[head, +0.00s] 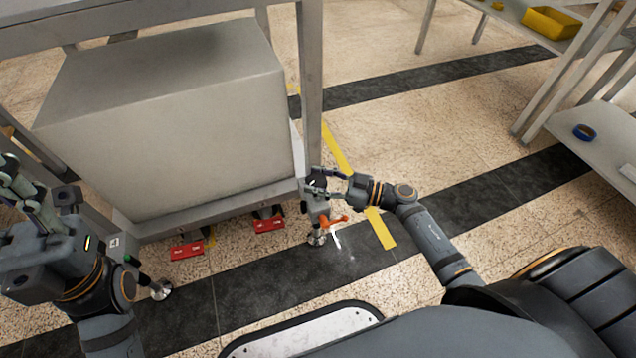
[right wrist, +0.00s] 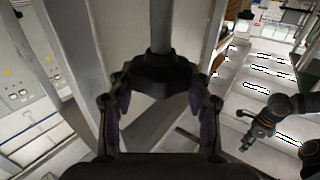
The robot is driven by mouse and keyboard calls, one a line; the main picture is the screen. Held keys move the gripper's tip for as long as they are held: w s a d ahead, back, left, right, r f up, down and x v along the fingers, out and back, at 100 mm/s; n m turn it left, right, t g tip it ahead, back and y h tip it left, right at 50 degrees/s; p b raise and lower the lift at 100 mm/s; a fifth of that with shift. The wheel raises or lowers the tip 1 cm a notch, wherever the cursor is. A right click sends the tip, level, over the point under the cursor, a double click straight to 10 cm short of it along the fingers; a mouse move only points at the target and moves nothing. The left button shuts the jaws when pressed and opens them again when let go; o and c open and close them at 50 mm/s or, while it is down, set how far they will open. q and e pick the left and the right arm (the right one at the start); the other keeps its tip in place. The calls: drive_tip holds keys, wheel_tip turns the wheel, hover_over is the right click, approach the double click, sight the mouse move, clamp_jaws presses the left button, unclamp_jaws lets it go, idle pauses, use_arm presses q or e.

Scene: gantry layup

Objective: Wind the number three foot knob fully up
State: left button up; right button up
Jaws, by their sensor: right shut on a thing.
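My right gripper (head: 318,190) is low at the front right leg of the grey stand. In the right wrist view its fingers (right wrist: 158,105) are closed around a dark foot knob (right wrist: 158,75) with a grey rod running from it. In the head view the gripper largely hides this knob. Its round metal foot (head: 317,239) rests on the floor, with an orange lever (head: 333,221) beside it. My left gripper (head: 42,195) is at the left edge, open, apart from the other front foot (head: 160,290). The knob's number cannot be read.
A large grey box-shaped body (head: 175,120) fills the stand above the feet. Red blocks (head: 187,250) sit under its front edge. Yellow tape (head: 380,228) marks the floor. A shelf (head: 600,140) stands at the right, with clear floor between.

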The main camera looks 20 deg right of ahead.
idle(0.5)
drive_tip(key=o, duration=1.2)
drive_tip(key=shift+c, duration=0.2)
drive_tip(key=v, duration=1.2)
drive_tip(key=shift+w+r, duration=0.1)
